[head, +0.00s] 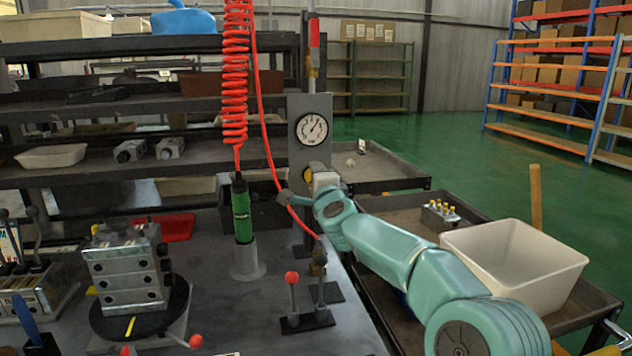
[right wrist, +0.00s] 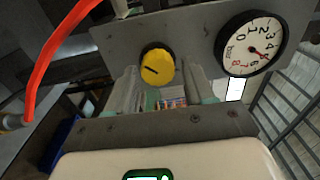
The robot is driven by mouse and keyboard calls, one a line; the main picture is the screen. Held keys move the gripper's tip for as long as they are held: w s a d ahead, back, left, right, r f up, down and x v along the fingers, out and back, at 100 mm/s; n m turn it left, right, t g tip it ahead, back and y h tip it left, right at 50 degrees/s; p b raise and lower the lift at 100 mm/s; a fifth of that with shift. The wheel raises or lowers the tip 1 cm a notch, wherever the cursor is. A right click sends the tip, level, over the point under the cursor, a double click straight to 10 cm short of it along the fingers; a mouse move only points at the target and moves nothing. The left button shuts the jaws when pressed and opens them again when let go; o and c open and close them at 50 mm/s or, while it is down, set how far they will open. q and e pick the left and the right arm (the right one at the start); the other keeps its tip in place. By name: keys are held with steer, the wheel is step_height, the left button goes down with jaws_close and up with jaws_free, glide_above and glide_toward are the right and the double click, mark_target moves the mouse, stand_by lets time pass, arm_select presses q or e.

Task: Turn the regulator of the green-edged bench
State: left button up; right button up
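The regulator is a yellow knob (right wrist: 158,66) with a dark pointer line, mounted on a grey panel (head: 295,108) below and left of a round gauge (head: 311,130). The gauge also shows in the right wrist view (right wrist: 251,44). In the head view the knob (head: 307,175) is partly covered by my right gripper (head: 318,178). In the right wrist view my right gripper (right wrist: 166,82) is open, its fingers apart near the knob. Whether they touch it cannot be told. My left gripper is not in view. No green edge on the bench can be made out.
A red hose (head: 268,130) hangs close to the panel, passing by my right gripper. A green tool (head: 241,210) stands on the bench left of it. Metal valve blocks (head: 128,265) sit at left. A white bin (head: 515,262) stands on the cart at right.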

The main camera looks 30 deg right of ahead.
steer(key=shift+o, duration=0.3)
steer(key=shift+f, duration=0.1)
steer(key=b+v, duration=0.2)
steer(key=v, duration=1.4)
steer(key=shift+s+b, duration=0.2)
steer(key=shift+b, duration=0.15)
steer(key=shift+s+f, duration=0.1)
